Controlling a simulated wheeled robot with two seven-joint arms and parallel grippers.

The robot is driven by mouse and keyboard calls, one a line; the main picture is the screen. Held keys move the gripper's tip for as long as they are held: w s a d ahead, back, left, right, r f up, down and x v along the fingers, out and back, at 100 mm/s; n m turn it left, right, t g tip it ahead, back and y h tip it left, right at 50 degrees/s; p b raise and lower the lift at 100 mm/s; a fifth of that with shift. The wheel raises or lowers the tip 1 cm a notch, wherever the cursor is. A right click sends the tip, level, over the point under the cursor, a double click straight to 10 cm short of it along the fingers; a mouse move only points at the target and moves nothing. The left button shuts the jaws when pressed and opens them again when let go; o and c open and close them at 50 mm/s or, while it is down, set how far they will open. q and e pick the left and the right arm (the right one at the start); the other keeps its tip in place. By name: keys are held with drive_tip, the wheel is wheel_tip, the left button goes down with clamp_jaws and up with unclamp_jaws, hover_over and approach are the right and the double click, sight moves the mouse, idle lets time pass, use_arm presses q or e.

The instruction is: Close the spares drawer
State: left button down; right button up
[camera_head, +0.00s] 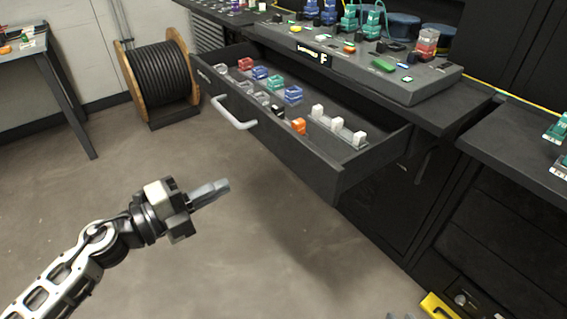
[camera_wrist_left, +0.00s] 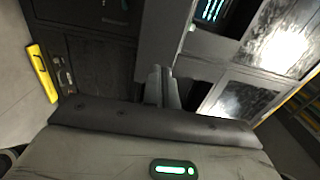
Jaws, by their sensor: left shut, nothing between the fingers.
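The spares drawer (camera_head: 330,172) is pulled out from under the bench in the head view, its dark front panel facing lower left. A light grey bar handle (camera_head: 233,114) is on that front. Inside are small red, blue, green, clear and orange parts and a row of white ones. My left gripper (camera_head: 224,187) is shut and empty, in front of the drawer and below the handle, apart from it. Its fingers also show in the left wrist view (camera_wrist_left: 162,88). Grey tips at the bottom edge of the head view, perhaps my right gripper (camera_head: 402,316), are mostly cut off.
A bench top with a console (camera_head: 400,88) and coloured parts stands above the drawer. A cable spool (camera_head: 160,80) stands on the floor at back left, near a side table (camera_head: 22,50). A yellow item (camera_head: 438,306) is at lower right. The floor before the drawer is clear.

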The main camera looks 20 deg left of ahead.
sight(291, 154)
use_arm(q)
drive_tip(key=p+x, duration=0.2)
drive_tip(key=x, duration=1.2)
drive_tip(key=shift+s, duration=0.1)
